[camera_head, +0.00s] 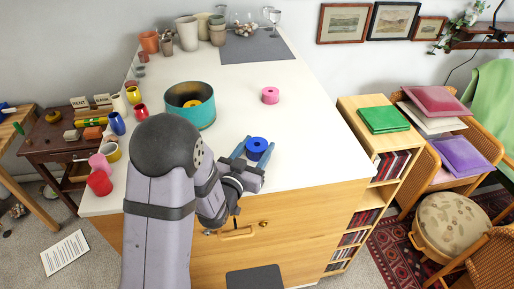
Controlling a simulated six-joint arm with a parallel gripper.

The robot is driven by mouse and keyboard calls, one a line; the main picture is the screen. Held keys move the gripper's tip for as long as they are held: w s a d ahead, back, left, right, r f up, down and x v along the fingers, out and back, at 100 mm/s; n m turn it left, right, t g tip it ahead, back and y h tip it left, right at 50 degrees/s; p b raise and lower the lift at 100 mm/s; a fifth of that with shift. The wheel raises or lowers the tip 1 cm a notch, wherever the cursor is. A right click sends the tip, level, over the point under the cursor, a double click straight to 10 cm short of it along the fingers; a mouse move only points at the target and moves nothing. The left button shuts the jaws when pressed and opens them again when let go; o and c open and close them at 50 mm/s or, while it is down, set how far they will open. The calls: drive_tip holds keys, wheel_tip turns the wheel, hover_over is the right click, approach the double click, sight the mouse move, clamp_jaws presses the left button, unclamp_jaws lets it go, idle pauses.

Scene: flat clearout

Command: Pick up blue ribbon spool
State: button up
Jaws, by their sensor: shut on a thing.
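The blue ribbon spool (257,146) is near the front edge of the white tabletop (310,140). My gripper (254,150) is shut on it, with its blue fingers on either side of the spool. My arm reaches in from the bottom and hides part of the table's front. I cannot tell whether the spool touches the tabletop.
A teal round bowl (190,117) with a yellow spool (192,103) in it stands behind my arm. A pink spool (270,95) stands alone farther back. Several mugs line the left edge, and pots and a grey mat (254,48) are at the back. The right side is clear.

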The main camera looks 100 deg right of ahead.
drive_tip(key=shift+r, duration=0.2)
wheel_tip(320, 180, up, 10)
drive_tip(key=b, duration=0.2)
drive_tip(key=shift+f, duration=0.15)
idle(0.5)
